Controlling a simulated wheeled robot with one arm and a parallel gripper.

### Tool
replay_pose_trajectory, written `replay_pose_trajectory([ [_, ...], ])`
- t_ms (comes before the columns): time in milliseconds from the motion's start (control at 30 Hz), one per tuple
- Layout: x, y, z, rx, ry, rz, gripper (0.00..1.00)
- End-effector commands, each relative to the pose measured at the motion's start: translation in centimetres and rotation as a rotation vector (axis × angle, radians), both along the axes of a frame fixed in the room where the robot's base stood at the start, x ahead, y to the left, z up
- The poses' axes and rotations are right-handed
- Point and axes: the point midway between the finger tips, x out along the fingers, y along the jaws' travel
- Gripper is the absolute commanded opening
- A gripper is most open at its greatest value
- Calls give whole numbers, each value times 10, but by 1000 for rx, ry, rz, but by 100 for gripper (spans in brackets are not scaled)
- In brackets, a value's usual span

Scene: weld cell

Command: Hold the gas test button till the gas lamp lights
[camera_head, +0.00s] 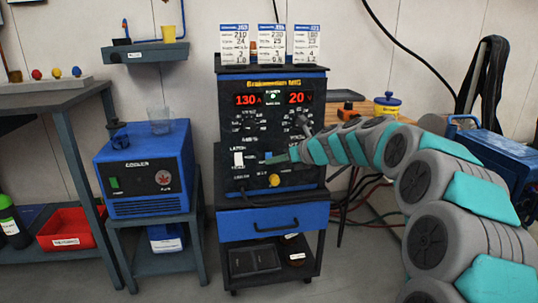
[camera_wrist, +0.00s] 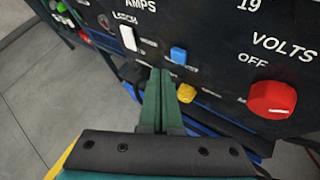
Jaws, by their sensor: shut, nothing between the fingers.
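The blue and black welder (camera_head: 235,190) stands in the middle of the head view, its displays reading 130 A and 20 V. A small blue button (camera_wrist: 178,55) sits on its front panel in the wrist view; its label is too blurred to read, so I cannot confirm it as the gas test button. My gripper (camera_wrist: 160,72) is shut and empty, its green fingertips just below and left of the blue button. I cannot tell if they touch the panel. My gripper (camera_head: 271,159) reaches the panel from the right. A small power lamp (camera_head: 273,95) looks lit; I cannot make out a gas lamp.
A white switch (camera_wrist: 128,38) is left of the blue button, a yellow knob-like part (camera_wrist: 186,93) below it, and a large red knob (camera_wrist: 272,99) to the right. The cooler (camera_head: 145,175) stands left of the welder. Three cards (camera_head: 272,43) stand on top.

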Motion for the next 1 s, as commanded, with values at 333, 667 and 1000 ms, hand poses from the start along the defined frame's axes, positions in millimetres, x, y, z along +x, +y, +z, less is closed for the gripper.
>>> replay_pose_trajectory([
  [333,8,2,0,-1,-1,1,0],
  [667,8,2,0,-1,-1,1,0],
  [1000,8,2,0,-1,-1,1,0],
])
